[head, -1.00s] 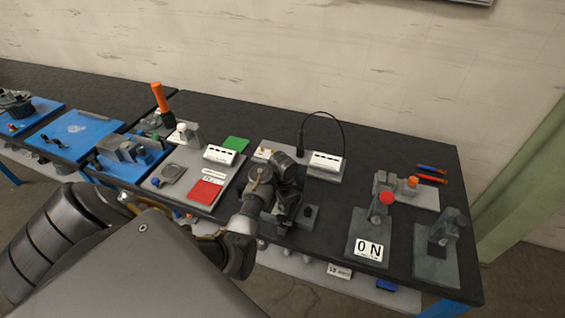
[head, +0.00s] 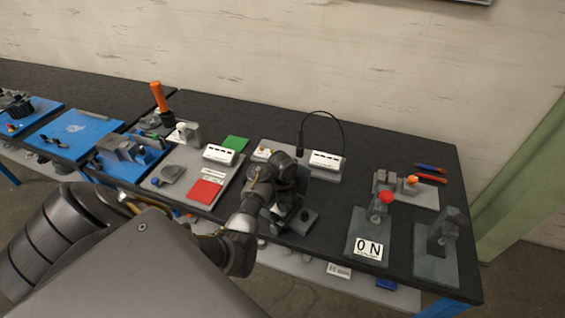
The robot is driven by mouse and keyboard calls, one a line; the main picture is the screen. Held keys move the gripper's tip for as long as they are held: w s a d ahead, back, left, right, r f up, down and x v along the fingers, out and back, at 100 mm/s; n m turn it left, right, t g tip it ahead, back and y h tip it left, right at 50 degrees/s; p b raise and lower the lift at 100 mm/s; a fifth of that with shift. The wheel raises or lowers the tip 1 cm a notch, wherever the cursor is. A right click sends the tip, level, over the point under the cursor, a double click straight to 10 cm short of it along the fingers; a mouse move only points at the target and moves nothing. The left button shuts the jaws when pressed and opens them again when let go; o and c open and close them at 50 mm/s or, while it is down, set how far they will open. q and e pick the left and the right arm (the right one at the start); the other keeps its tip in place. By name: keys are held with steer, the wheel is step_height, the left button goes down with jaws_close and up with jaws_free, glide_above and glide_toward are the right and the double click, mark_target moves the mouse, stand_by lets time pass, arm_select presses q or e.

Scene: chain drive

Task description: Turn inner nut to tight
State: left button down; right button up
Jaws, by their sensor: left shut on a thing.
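My left arm comes in from the lower left, and its gripper (head: 284,205) is over the middle of the dark bench. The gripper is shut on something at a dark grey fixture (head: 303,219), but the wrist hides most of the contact. I cannot make out the inner nut or a chain there; the part between the fingers is too small and dark to tell. My right gripper is not in view.
To the right stand a fixture with a red knob and an "ON" plate (head: 368,247), and another grey fixture (head: 436,262). A grey board with red (head: 206,191) and green (head: 235,143) patches lies left. A cabled white box (head: 327,160) stands behind.

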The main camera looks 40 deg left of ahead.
arm_select(q)
steer(key=shift+r, duration=0.1)
stand_by(0.6)
steer(key=c, duration=1.2)
jaws_free()
steer(key=shift+c, duration=0.2)
